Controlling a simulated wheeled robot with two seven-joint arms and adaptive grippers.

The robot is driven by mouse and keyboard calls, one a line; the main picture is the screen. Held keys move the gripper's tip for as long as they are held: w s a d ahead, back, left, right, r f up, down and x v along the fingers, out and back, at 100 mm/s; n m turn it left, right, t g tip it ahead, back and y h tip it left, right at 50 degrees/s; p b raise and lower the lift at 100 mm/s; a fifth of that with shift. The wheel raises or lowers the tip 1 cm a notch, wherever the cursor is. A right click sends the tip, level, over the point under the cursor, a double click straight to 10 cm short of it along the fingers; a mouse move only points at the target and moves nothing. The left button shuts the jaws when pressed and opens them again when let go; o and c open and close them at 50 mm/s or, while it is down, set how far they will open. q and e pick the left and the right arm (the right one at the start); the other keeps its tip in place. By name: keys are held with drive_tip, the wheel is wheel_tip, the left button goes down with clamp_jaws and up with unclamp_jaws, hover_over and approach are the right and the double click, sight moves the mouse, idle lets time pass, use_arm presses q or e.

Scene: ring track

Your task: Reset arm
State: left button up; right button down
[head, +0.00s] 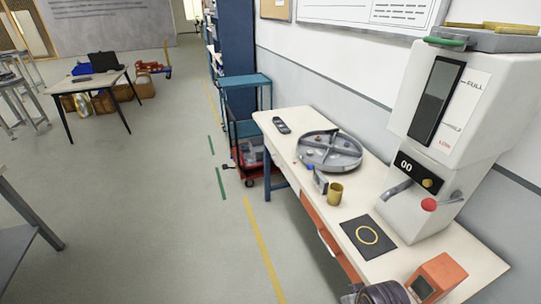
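A tall white dispenser machine (437,131) stands at the right on the long table, with a dark window, a "00" display, a yellow knob (428,183) and a red knob (429,204). A grey lever or spout (397,189) sticks out at its left side. In front of it lies a black square mat (351,229) with a yellow ring (366,235) marked on it. A round grey divided tray (330,150) sits farther back, with a yellow cup (335,192) nearer.
The long table (285,148) runs along the right wall. An orange box (437,277) and a dark rounded thing (385,292), cut off by the frame, are at its near end. A blue-green cart (243,82) stands behind the table. The floor (150,190) at left centre is clear.

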drive_tip(key=s+f+g, duration=0.1)
drive_tip(key=s+f, duration=0.1)
drive_tip(key=f, duration=1.4)
drive_tip(key=s+f, duration=0.2)
drive_tip(key=f, duration=1.4)
drive_tip(key=s+d+f, duration=0.2)
drive_tip(key=s+f, duration=0.7)
drive_tip(key=s, duration=0.2)
drive_tip(key=s+d+f+g, duration=0.1)
drive_tip(key=s+d+f, duration=0.1)
drive_tip(key=s+f, duration=0.7)
drive_tip(key=shift+s, duration=0.85)
